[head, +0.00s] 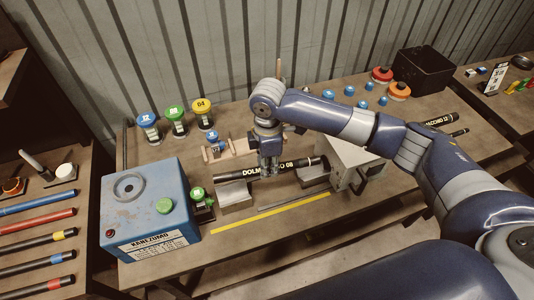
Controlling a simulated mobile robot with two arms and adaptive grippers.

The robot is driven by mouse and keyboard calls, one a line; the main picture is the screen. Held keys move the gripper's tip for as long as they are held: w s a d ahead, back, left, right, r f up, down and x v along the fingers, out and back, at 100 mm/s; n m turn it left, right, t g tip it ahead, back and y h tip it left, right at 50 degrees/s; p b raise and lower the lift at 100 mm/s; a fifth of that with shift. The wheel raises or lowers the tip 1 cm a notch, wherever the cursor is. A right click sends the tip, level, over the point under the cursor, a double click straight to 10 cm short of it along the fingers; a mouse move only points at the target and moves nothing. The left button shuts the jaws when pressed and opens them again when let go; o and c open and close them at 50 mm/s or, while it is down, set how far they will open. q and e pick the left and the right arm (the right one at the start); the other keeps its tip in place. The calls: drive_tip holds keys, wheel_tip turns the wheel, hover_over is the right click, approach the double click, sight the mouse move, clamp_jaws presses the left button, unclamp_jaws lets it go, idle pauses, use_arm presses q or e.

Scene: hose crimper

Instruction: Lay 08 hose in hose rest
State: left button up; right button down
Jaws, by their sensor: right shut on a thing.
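I cannot tell whether the hose touches the blocks. My right gripper (270,170) points down and is shut on the hose near its middle, hiding part of it. My left gripper is not in view.
A blue crimper machine (150,215) stands left, with a green knob. A grey box (350,165) with a handle stands right of the hose. Capped blue, green and yellow dies (176,120) stand behind. A yellow strip (270,213) marks the bench front. Coloured hoses (38,220) lie on the left shelf.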

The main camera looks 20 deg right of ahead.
drive_tip(key=shift+w+a+n, duration=0.1)
drive_tip(key=shift+w+n, duration=0.2)
drive_tip(key=shift+n, duration=0.3)
drive_tip(key=shift+f, duration=0.1)
drive_tip(key=shift+f+b, duration=0.55)
drive_tip(key=shift+f, duration=0.3)
wheel_tip(320, 180, down, 4)
drive_tip(key=b, duration=0.4)
drive_tip(key=shift+r, duration=0.1)
drive_tip(key=shift+f, duration=1.45)
drive_tip(key=c, duration=1.4)
unclamp_jaws()
drive_tip(key=shift+o, duration=0.2)
